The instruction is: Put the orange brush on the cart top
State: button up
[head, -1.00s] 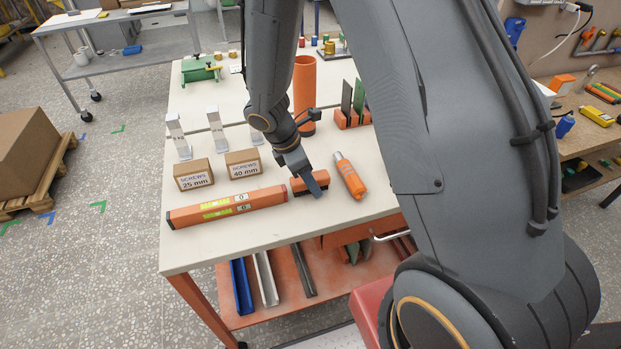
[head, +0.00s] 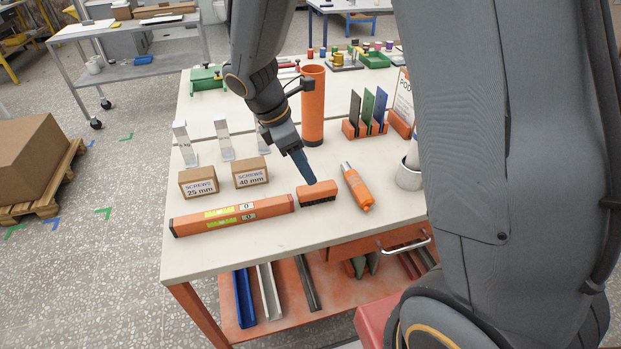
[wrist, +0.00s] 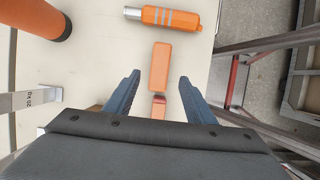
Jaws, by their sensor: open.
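The orange brush (head: 318,191), a block with dark bristles facing down, lies on the white bench top between the spirit level and an orange tube. My gripper (head: 311,182) is just above and behind it in the head view, with only one finger clearly showing. In the wrist view my gripper (wrist: 159,78) has its fingers apart and empty. The brush (wrist: 161,66) shows between and beyond the fingertips. A grey wheeled cart (head: 125,27) stands at the upper left, and its top carries a few items.
An orange spirit level (head: 232,214) lies left of the brush, and an orange tube (head: 357,187) lies right. Two screw boxes (head: 251,173), an upright orange cylinder (head: 313,105) and a plate rack (head: 364,130) stand behind. Bare floor separates bench and cart.

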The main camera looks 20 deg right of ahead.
jog(key=s+d+r+m+t+y, duration=0.1)
jog(key=s+d+m+y, duration=0.3)
jog(key=s+m, duration=0.7)
jog(key=r+m, duration=0.1)
jog(key=m, duration=0.6)
jog(key=shift+r+t, duration=0.15)
jog(key=shift+t, duration=0.15)
jog(key=shift+f+b, duration=0.7)
jog(key=shift+b, duration=0.1)
